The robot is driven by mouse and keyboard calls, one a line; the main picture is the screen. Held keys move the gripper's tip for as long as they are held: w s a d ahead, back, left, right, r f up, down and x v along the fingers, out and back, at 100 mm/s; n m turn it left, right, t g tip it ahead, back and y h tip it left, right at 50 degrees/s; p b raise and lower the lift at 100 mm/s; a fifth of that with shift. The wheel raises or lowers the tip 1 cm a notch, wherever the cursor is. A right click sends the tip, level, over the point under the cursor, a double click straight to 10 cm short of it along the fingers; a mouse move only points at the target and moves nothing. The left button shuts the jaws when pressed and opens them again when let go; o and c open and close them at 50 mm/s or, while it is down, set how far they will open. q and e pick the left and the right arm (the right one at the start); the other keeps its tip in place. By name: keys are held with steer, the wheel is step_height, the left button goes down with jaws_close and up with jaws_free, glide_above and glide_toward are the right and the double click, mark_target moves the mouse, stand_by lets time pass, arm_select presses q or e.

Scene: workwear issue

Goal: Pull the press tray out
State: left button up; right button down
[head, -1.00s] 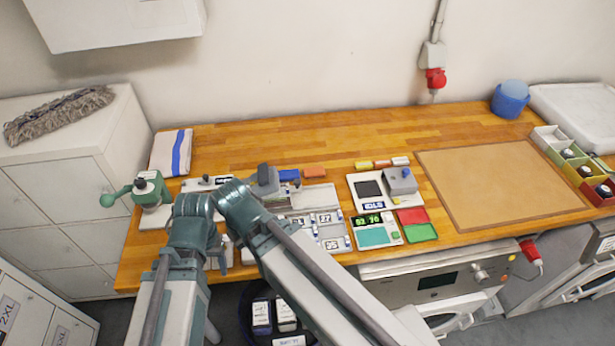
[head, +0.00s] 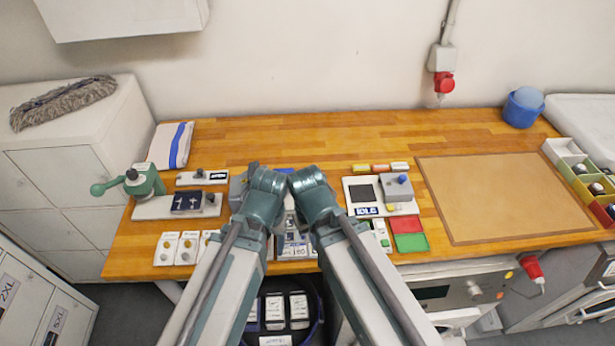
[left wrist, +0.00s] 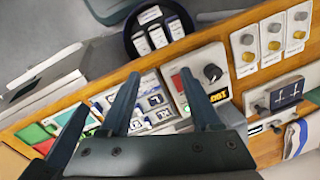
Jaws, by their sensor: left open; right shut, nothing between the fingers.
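I cannot pick out the press tray for certain. A grey metal unit with numbered windows (head: 293,246) is mostly hidden behind my wrists in the head view. It shows beyond my fingers in the left wrist view (left wrist: 158,103). My left gripper (left wrist: 160,73) is open over the bench, its two dark fingers apart and empty. In the head view its fingers are hidden behind the wrist. A dark finger-like part to its left in the left wrist view looks like my right gripper (left wrist: 80,115), shut and empty. Contact with the unit cannot be told.
A knob panel (left wrist: 208,85) is beside the left gripper. An IDLE device (head: 364,211) and a red and green tray (head: 410,242) are right of my arms. A green hand press (head: 145,181) stands far left. A round bin (left wrist: 155,35) is below the bench edge. The brown mat (head: 500,195) is clear.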

arm_select(q)
steer(key=w+d+r+p, duration=0.2)
steer(key=w, duration=0.7)
steer(key=w+d+r+p, duration=0.2)
steer(key=w, duration=0.8)
steer(key=w+d+r+h+p, duration=0.1)
steer(key=w+d+r+p, duration=0.1)
steer(key=w, duration=0.7)
steer(key=shift+w+r+m+p, duration=0.3)
steer(key=shift+w+m+p, duration=0.05)
steer(key=shift+m, duration=0.05)
arm_select(e)
step_height(320, 180, up, 7)
steer(key=shift+d+f, duration=0.15)
steer(key=shift+d, duration=0.2)
arm_select(q)
steer(key=shift+d+f, duration=0.1)
step_height(320, 180, down, 14)
steer(key=b, duration=1.4)
arm_select(e)
step_height(320, 180, down, 14)
arm_select(q)
steer(key=shift+r, duration=0.2)
jaws_close()
